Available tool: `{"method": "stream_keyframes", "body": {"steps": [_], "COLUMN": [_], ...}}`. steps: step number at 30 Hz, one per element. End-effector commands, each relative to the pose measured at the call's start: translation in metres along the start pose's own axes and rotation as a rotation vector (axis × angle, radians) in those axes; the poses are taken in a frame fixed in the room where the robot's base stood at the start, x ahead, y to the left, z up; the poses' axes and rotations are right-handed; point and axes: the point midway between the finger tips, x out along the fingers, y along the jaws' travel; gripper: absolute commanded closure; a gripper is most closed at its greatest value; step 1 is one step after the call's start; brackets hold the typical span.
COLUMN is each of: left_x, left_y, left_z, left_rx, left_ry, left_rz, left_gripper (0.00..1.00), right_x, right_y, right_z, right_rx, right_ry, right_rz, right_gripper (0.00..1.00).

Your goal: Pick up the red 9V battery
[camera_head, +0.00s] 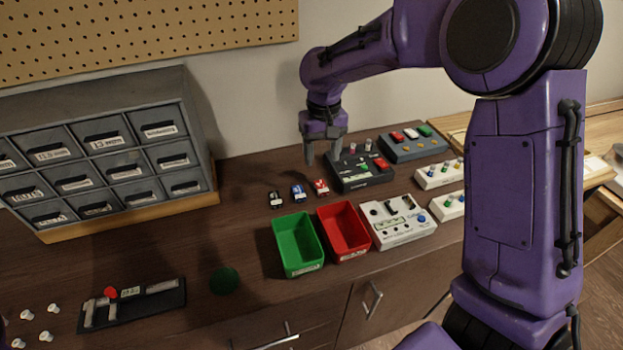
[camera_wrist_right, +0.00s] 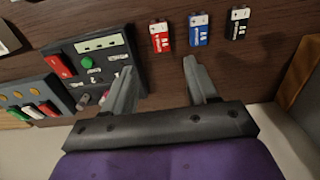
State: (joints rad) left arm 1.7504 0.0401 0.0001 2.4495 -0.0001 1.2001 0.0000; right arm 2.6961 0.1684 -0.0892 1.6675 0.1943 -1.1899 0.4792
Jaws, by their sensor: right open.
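The red 9V battery (camera_head: 321,188) lies on the dark wooden bench, at the right end of a short row with a blue battery (camera_head: 298,193) and a black battery (camera_head: 275,199). My right gripper (camera_head: 322,158) is open and empty, pointing down above the bench behind the red battery. In the right wrist view the red battery (camera_wrist_right: 161,37) shows beyond the fingertips of the gripper (camera_wrist_right: 158,68), apart from them. The blue battery (camera_wrist_right: 199,30) and black battery (camera_wrist_right: 238,23) also show there. My left gripper is not in view.
A dark tester box (camera_head: 360,171) stands close to the right of the gripper. Green (camera_head: 302,268) and red (camera_head: 347,256) bins stand in front of the batteries. A drawer cabinet (camera_head: 100,150) is at the left. Bare bench lies between the cabinet and batteries.

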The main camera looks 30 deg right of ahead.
Motion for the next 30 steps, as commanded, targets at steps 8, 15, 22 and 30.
{"method": "stream_keyframes", "body": {"steps": [8,15,22,30], "left_x": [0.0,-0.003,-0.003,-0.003], "left_y": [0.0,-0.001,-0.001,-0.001], "left_z": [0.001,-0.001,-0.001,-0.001], "left_rx": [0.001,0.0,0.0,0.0], "left_ry": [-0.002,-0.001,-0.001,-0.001], "left_rz": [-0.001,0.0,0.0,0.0], "left_gripper": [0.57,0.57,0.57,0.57], "right_x": [0.043,0.084,0.09,0.09], "right_y": [-0.001,-0.007,-0.007,-0.007], "right_z": [-0.001,0.001,0.0,0.0], "right_rx": [0.001,-0.001,-0.001,-0.001], "right_ry": [-0.006,-0.006,-0.002,-0.003], "right_rz": [0.001,0.001,0.0,0.0], "right_gripper": [0.42,0.42,0.42,0.97]}}
